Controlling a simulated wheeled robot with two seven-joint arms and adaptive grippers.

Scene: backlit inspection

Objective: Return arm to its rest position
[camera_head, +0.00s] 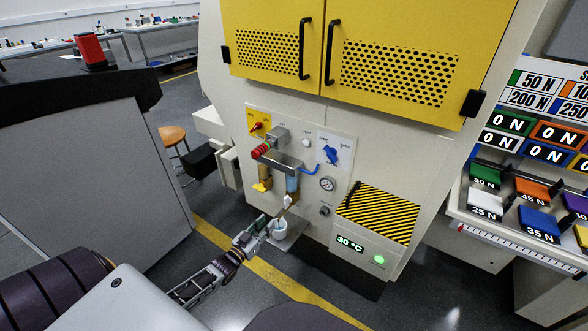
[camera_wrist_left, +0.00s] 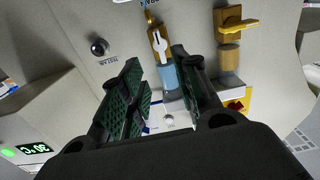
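My left gripper (camera_head: 262,226) reaches in low in front of the white machine (camera_head: 420,130), close to its dispensing panel. In the left wrist view its two dark green ridged fingers (camera_wrist_left: 160,92) stand apart with nothing seen gripped between them. My right gripper is not in view.
The panel carries a red-handled lever (camera_head: 262,150), a blue knob (camera_head: 331,154) and a gauge (camera_head: 327,184). A dark-topped grey cabinet (camera_head: 90,150) stands left. A rack of coloured weight blocks (camera_head: 540,222) is right. Open floor with a yellow line (camera_head: 270,277) lies below.

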